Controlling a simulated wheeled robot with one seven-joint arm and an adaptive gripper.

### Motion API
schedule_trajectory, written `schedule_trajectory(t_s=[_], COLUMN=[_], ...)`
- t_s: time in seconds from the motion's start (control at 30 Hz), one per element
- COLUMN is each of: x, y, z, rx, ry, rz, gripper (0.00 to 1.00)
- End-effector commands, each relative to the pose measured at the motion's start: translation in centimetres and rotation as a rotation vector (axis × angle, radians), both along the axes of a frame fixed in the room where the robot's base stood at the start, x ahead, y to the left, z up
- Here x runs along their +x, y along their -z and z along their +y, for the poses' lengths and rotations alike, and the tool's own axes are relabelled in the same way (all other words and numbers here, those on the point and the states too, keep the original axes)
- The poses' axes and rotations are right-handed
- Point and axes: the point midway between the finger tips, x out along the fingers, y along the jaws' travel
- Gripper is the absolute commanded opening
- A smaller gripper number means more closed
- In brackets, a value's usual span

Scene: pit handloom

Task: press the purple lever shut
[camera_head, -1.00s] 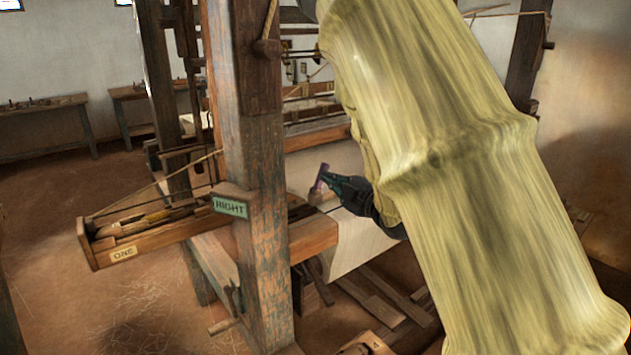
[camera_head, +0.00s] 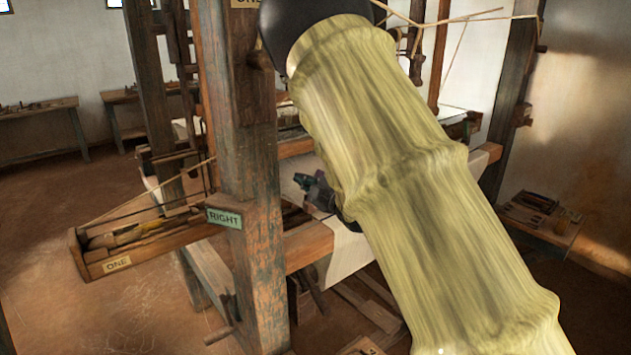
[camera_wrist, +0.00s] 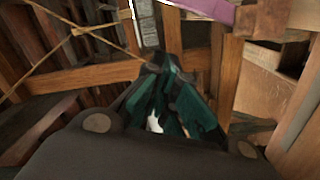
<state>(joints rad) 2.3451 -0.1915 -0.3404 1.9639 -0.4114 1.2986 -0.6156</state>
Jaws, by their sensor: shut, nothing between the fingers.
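The purple lever (camera_wrist: 207,9) crosses the top of the wrist view as a smooth bar. In the head view my gripper (camera_head: 301,182) is over the loom's front, right of the post, partly hidden by my sleeved arm. The lever is hardly distinguishable there.
A thick wooden post (camera_head: 245,190) with a RIGHT sign (camera_head: 224,218) stands left of my gripper. A long wooden box (camera_head: 130,246) marked ONE juts out to the left. White cloth (camera_head: 345,258) hangs at the loom's front. Floor at far left is open.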

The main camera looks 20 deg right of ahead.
Motion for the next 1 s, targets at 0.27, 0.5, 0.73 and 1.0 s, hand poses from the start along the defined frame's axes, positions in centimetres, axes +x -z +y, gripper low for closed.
schedule_trajectory(t_s=[0.27,0.5,0.73,1.0], x=[1.4,2.0,2.0,2.0], y=[1.1,1.6,1.7,1.7], z=[-2.2,-3.0,-3.1,-3.1], rx=[0.001,0.000,0.000,0.009], ry=[0.001,0.000,0.000,0.000], rz=[0.002,0.000,0.000,0.004], gripper=[0.00,0.00,0.00,0.00])
